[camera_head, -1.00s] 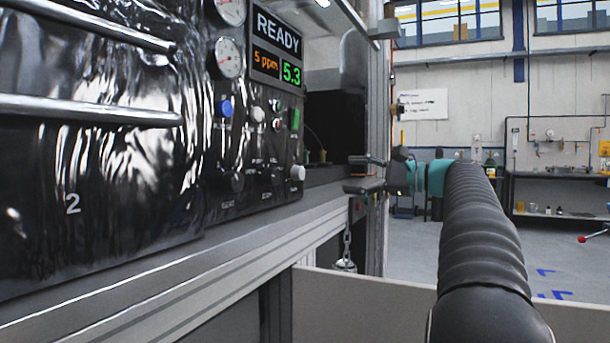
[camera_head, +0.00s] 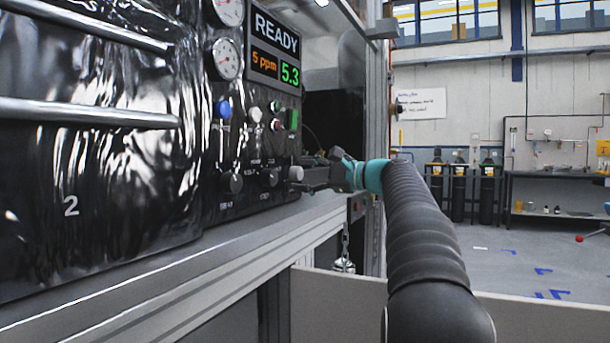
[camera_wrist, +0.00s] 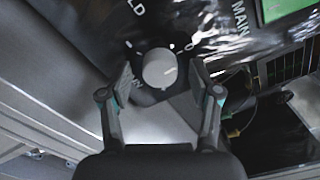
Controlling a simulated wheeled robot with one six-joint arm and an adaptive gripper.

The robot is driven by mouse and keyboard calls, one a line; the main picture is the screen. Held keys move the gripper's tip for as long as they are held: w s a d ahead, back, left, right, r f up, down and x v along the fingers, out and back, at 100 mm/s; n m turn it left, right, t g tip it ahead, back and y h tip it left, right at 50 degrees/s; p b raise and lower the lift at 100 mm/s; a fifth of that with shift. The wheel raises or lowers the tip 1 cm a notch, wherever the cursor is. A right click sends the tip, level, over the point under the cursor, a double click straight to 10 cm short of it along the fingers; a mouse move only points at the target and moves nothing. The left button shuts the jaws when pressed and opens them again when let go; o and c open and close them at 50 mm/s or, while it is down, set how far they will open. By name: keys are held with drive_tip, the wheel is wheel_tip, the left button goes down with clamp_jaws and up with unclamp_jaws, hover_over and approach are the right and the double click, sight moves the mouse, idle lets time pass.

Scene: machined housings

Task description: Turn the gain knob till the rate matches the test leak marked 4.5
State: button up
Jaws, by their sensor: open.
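A black panel (camera_head: 215,190) carries a display (camera_head: 273,50) reading READY, 5 ppm in orange and 5.3 in green. A pale round knob (camera_head: 296,173) sits at the panel's lower right end; it also shows in the wrist view (camera_wrist: 159,68), with a white mark on the panel beside it. Its label is not fully readable. My gripper (camera_head: 307,186) is at that knob. In the wrist view my open gripper (camera_wrist: 162,74) has one finger on each side of the knob, with gaps showing. Two dark knobs (camera_head: 232,183) (camera_head: 269,177) are to its left.
Two gauges (camera_head: 227,58), a blue button (camera_head: 223,109) and a green switch (camera_head: 293,120) are on the panel above. A metal ledge (camera_head: 240,240) runs below it. A chained weight (camera_head: 344,262) hangs under my gripper. Gas cylinders (camera_head: 458,190) stand far behind.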

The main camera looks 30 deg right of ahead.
drive_tip(key=c, duration=1.1)
drive_tip(key=shift+c, duration=0.2)
drive_tip(key=n+b, duration=0.1)
drive_tip(key=n, duration=0.3)
drive_tip(key=shift+f, duration=0.1)
drive_tip(key=shift+n+b, duration=0.85)
drive_tip(key=shift+n, duration=1.55)
